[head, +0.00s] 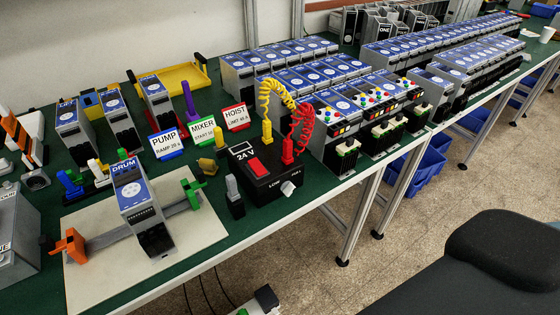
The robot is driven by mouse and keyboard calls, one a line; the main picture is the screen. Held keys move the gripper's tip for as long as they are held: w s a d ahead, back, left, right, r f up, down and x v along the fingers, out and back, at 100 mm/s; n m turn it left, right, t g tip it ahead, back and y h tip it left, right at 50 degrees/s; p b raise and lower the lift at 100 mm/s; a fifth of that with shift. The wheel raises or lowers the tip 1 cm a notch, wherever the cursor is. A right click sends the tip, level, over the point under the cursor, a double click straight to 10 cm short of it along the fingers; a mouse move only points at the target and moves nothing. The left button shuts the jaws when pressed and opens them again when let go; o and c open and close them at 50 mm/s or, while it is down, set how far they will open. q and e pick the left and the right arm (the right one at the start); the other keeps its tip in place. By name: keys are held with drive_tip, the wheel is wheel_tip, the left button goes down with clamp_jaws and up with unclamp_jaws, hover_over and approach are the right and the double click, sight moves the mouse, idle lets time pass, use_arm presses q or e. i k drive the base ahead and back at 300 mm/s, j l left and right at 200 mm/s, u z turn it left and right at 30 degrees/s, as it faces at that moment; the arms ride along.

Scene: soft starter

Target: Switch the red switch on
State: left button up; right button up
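The red switch (255,167) is a small rocker on the sloped top of a black box (262,187) near the front edge of the green table. I cannot tell which way the rocker is tilted. A "24 V" label (242,153) sits behind it, and a light knob (288,188) between "LOW" and "FULL" marks is at the box's front right. A yellow coiled lead (266,129) and a red coiled lead (288,150) plug into the back of the box. Neither of my grippers shows in the head view, and nothing touches the switch.
A grey "DRUM" unit (136,194) stands on a rail over a pale board (85,290) at left. A dark block with a grey top (233,195) stands just left of the box. Rows of blue-faced units (335,110) fill the right. A black seat (500,260) is at lower right.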

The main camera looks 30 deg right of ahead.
sight(254, 164)
drive_tip(key=i+z, duration=0.2)
drive_tip(key=z, duration=0.2)
drive_tip(key=i+z, duration=0.25)
drive_tip(key=z, duration=0.15)
